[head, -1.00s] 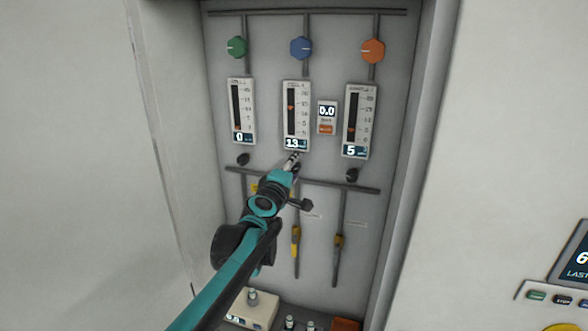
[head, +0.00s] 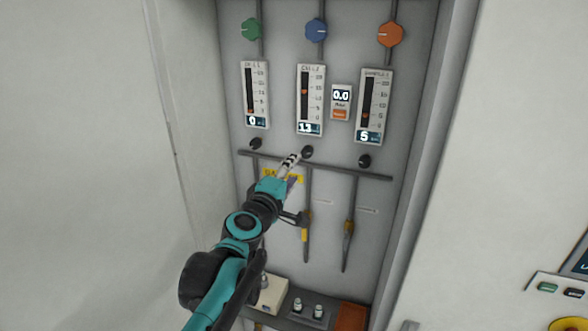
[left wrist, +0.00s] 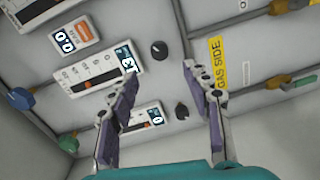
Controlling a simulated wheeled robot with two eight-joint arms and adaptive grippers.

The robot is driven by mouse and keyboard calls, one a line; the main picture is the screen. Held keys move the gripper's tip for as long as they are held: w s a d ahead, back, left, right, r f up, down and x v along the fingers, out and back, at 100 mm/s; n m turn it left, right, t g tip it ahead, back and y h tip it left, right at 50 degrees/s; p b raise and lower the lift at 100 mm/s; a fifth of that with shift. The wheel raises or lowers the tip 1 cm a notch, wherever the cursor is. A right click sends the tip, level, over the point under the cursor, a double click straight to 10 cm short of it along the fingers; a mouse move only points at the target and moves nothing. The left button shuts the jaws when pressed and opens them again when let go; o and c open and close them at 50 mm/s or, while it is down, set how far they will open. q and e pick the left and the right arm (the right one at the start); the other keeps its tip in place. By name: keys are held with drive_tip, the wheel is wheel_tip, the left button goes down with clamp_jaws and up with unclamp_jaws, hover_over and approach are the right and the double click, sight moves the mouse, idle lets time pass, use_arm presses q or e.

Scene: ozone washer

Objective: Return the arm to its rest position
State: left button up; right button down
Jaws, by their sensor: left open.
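My left gripper (head: 289,163) is in front of the panel, just left of the middle black knob (head: 307,152). In the left wrist view the gripper (left wrist: 158,74) has its fingers spread, with nothing between them. The middle black knob (left wrist: 159,50) shows beyond the fingertips, apart from them. Another black knob (left wrist: 181,111) shows between the fingers. My left arm (head: 245,225) reaches up from the bottom of the head view. My right gripper is not in view.
Three gauges read 0 (head: 256,95), 13 (head: 311,98) and 5 (head: 374,105). Green (head: 251,29), blue (head: 316,30) and orange (head: 390,33) knobs sit above them. A horizontal pipe (head: 350,171) and yellow-handled valves (head: 305,235) are close by. Recess side walls flank the arm.

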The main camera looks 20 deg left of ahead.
use_arm(q)
drive_tip(key=shift+f, duration=0.1)
drive_tip(key=s+d+f+m+g+h+b, duration=0.1)
drive_tip(key=s+d+f+m+g+b, duration=0.25)
drive_tip(key=f, duration=0.55)
drive_tip(key=s+d+f+m+h+b, duration=0.1)
drive_tip(key=s+d+f+m+b, duration=0.2)
drive_tip(key=f+b, duration=0.45)
drive_tip(key=s+d+f+m+g+h+b, duration=0.15)
drive_tip(key=s+f+m+b, duration=0.3)
drive_tip(key=f, duration=0.55)
drive_tip(key=s+a+f+m+g+y+b, duration=0.2)
drive_tip(key=s+f+b, duration=0.3)
drive_tip(key=f, duration=0.7)
drive_tip(key=s+a+f+m+g+y+b, duration=0.2)
drive_tip(key=s+f+b, duration=0.3)
drive_tip(key=s+f, duration=0.4)
wheel_tip(320, 180, down, 4)
drive_tip(key=shift+a+f+m+g, duration=0.1)
drive_tip(key=shift+a+m+g, duration=0.2)
drive_tip(key=shift+m+g, duration=0.3)
drive_tip(key=shift+s, duration=0.1)
